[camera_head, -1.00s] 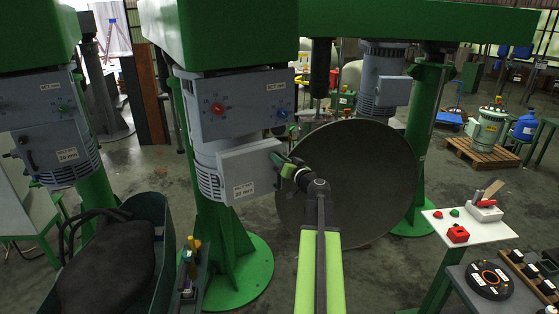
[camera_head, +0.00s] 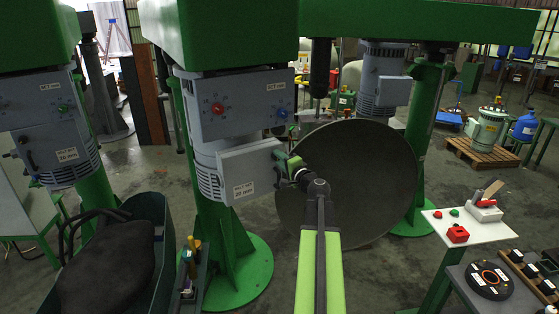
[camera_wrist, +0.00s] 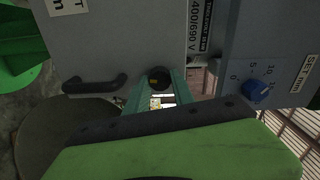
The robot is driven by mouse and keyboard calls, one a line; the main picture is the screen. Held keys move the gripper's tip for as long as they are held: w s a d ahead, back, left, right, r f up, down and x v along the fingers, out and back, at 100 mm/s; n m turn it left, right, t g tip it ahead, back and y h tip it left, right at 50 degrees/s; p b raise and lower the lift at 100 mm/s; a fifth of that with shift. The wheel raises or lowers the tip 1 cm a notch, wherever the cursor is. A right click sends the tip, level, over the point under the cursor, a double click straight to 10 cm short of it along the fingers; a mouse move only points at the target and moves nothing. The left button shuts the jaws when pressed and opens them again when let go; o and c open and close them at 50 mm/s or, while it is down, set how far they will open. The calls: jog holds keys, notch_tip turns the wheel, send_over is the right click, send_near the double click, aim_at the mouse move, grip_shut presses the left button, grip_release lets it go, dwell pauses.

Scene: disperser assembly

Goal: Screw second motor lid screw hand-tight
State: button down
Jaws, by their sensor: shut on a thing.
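The grey motor lid (camera_head: 248,170) is on the grey motor housing under the green beam. It also fills the upper left of the wrist view (camera_wrist: 120,40), with a black handle (camera_wrist: 95,86). A small round black screw head (camera_wrist: 159,78) with a yellow mark sits at the lid's edge in the wrist view. My gripper (camera_head: 283,160) is at the lid's right edge. Its green fingers (camera_wrist: 158,88) stand on both sides of the screw head and are shut on it. In the head view the screw is hidden by the gripper.
A grey control box (camera_head: 245,103) with a red knob and a blue knob (camera_head: 282,114) sits just above the lid. A large dark disc (camera_head: 350,185) stands behind my arm. A white table (camera_head: 470,228) with red and green items is at the right.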

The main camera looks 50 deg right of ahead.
jog(key=m, duration=0.4)
jog(key=shift+m, duration=0.3)
jog(key=m, duration=0.4)
jog(key=shift+s+m, duration=0.1)
jog(key=shift+m, duration=0.2)
jog(key=c, duration=1.1)
grip_release()
